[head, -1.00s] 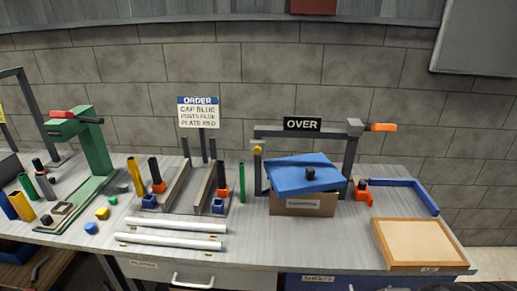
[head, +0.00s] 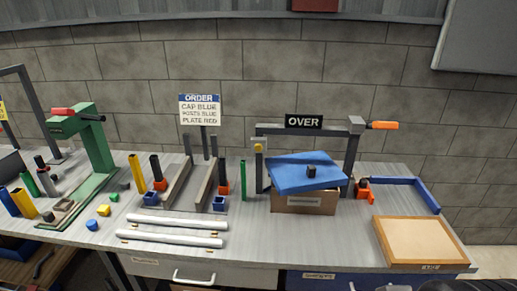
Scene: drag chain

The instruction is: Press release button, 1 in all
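No part is labelled as a release button in the head view. A small yellow round piece (head: 258,148), possibly a button, sits on the left post of the grey gate frame (head: 285,131) marked OVER. An orange handle (head: 384,125) sticks out at the frame's upper right. My gripper is not in view.
A green press (head: 95,145) with a red-tipped head stands at left among several coloured cylinders. White tubes (head: 170,236) lie at the bench front. An order sign (head: 200,110) stands behind grey rails. A cork-topped tray (head: 420,241) is at right. Bare bench (head: 345,232) lies between box and tray.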

